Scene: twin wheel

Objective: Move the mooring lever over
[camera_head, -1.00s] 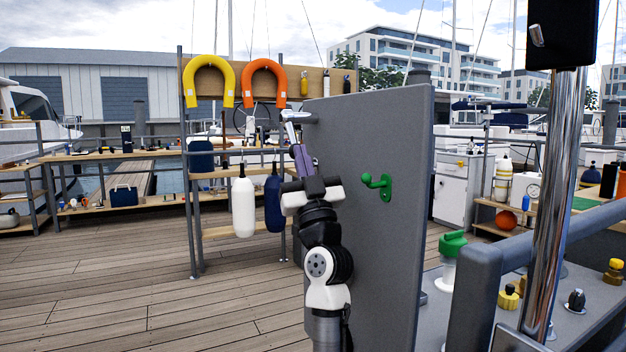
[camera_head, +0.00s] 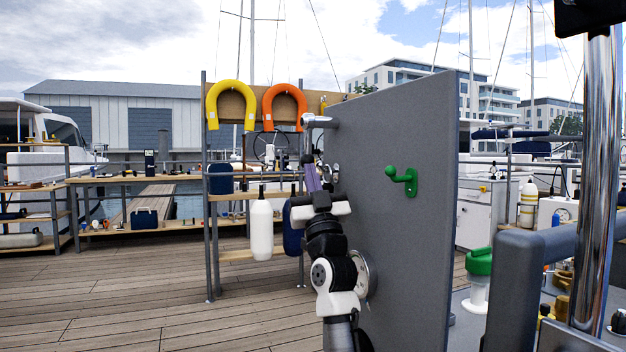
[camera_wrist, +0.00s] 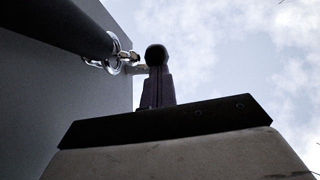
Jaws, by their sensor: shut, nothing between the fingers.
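A tall grey panel (camera_head: 395,215) stands at the middle. A green lever (camera_head: 402,178) with a ball knob juts from its face. A grey-ended metal fitting (camera_head: 320,122) sticks out at the panel's upper left edge. Which one is the mooring lever is not marked. My gripper (camera_head: 310,165) points up, just below the fitting and left of the green lever, apart from the latter. Its purple fingers (camera_wrist: 157,92) look shut. In the wrist view a dark round knob (camera_wrist: 157,55) shows at their tips; contact cannot be told. A dark bar (camera_wrist: 60,25) with a chrome collar (camera_wrist: 120,62) lies left.
A round gauge (camera_head: 361,274) sits on the panel close behind my arm. A green-capped post (camera_head: 479,275) and a grey rail (camera_head: 530,250) stand at the right. A rack with a white fender (camera_head: 261,228) is behind my gripper. Open decking (camera_head: 110,290) lies left.

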